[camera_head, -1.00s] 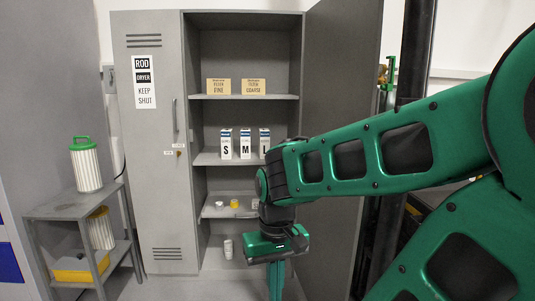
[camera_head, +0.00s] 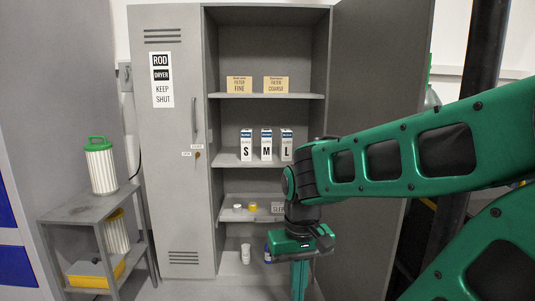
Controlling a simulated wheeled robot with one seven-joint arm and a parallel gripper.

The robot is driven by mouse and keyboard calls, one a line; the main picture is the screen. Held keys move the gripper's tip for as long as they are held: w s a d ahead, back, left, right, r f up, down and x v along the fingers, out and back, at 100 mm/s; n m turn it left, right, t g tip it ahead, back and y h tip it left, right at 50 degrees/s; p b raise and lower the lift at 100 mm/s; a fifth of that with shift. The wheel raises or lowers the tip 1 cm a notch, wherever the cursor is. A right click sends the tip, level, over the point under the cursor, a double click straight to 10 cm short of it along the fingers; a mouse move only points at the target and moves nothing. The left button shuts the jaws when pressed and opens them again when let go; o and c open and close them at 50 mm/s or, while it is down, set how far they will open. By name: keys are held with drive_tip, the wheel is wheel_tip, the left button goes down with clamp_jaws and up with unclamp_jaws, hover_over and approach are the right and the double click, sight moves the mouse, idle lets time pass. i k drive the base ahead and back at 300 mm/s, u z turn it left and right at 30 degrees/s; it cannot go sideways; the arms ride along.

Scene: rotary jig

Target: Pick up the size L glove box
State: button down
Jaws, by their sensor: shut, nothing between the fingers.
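The size L glove box (camera_head: 287,146) is a white and blue upright box with a black L, at the right end of a row on the middle shelf of the open cabinet. The M box (camera_head: 266,146) and the S box (camera_head: 246,146) stand to its left, with small gaps between. My gripper (camera_head: 300,280) points down in front of the cabinet's lower part, below and in front of the L box. It is shut and empty; its fingertips are near the bottom edge of the picture.
The cabinet's right door (camera_head: 378,130) stands open, behind my arm. Filter boxes (camera_head: 239,85) stand on the shelf above, small items (camera_head: 252,206) on the shelf below. A grey side table (camera_head: 85,208) with a green-topped canister (camera_head: 101,168) is at left.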

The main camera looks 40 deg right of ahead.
sight(285, 135)
drive_tip(key=u, duration=0.05)
drive_tip(key=i, duration=1)
drive_tip(key=z, duration=1.45)
